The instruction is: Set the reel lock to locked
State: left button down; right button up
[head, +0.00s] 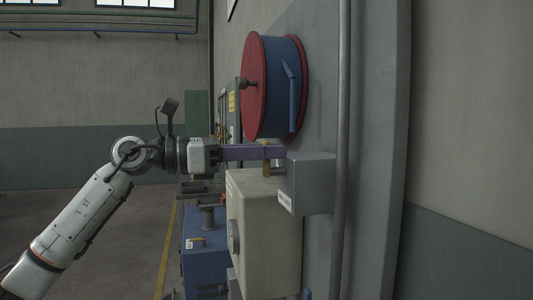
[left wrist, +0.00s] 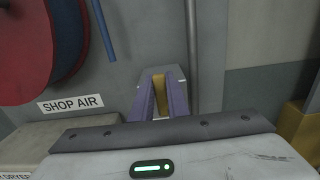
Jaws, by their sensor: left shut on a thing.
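A reel (head: 275,87) with red rims and a blue drum hangs on the grey wall, and part of it shows in the left wrist view (left wrist: 40,50). Below it, a small brass-coloured piece (head: 267,168) stands beside a grey box; I take it for the reel lock, but its setting cannot be told. My left gripper (head: 274,152) reaches in from the left, its purple fingers level below the reel. In the left wrist view the fingers (left wrist: 162,76) are shut on the brass-coloured piece (left wrist: 160,83), one on each side. My right gripper does not show.
The grey box (head: 310,183) with a white label sits close to the fingertips. A cream cabinet (head: 265,220) is just below the gripper. A vertical pipe (head: 342,130) runs down the wall to the right. A "SHOP AIR" label (left wrist: 71,103) is left of the fingers.

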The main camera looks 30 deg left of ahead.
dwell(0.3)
pick_arm(q)
jog(key=c, duration=1.7)
grip_release()
jog(key=shift+s, duration=0.1)
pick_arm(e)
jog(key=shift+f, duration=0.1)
